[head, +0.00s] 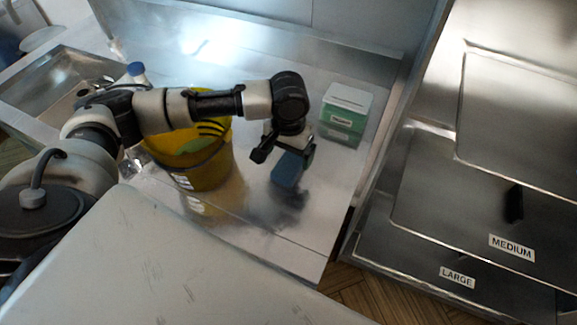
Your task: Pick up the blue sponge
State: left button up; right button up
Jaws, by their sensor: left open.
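The blue sponge (287,171) lies on the steel counter (318,215), right of a yellow bucket. My left gripper (282,157) is over the sponge, pointing down, with its open fingers spread near the sponge's upper end. The gripper hides part of the sponge, and I cannot tell whether the fingers touch it. My right gripper is not in view.
The yellow bucket (208,172) stands left of the gripper, under my left arm. A green and white box (344,112) stands behind and right of the sponge. A sink (60,75) is at the far left. Steel trays labelled MEDIUM (450,200) and LARGE (415,255) are at the right.

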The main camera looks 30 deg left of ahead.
aim_at(289, 164)
pick_arm(q)
jog(key=shift+f+p, duration=0.4)
jog(key=shift+f, duration=2.05)
jog(key=c, duration=1)
jog(key=shift+r, duration=0.15)
